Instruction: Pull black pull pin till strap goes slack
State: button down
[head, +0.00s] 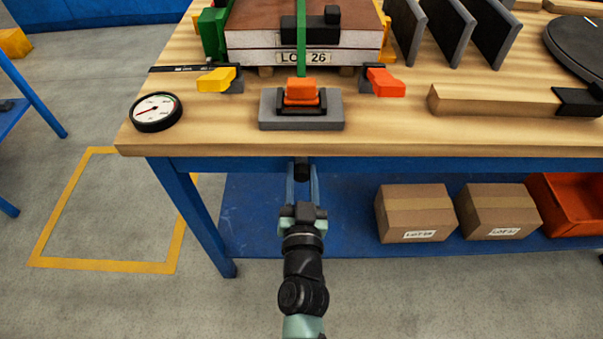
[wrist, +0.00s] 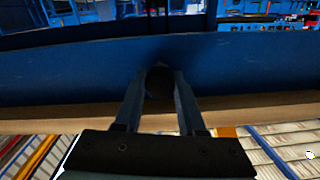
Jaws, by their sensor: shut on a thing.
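The black pull pin (head: 302,166) shows as a dark round knob at the table's front blue rail, just below the tabletop edge. My gripper (head: 302,178) is in front of the rail, shut on this knob. In the wrist view the dark knob (wrist: 160,82) sits between the two fingers of my gripper (wrist: 160,92), against the blue rail. The green strap (head: 301,45) runs down over the panel stack (head: 260,40), straight in the head view, toward an orange buckle (head: 301,93) on a grey block. The pin's shaft is hidden.
A yellow lever (head: 216,79) and an orange lever (head: 384,82) flank the stack's front. A round gauge (head: 155,112) lies at the table's left corner. Cardboard boxes (head: 418,213) stand on the blue lower shelf (head: 345,240). The floor in front is clear.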

jog(key=shift+s, duration=1.25)
jog(key=shift+c, duration=2.4)
grip_release()
jog(key=s, duration=1.3)
jog(key=shift+b, duration=0.3)
jog(key=shift+d, duration=0.1)
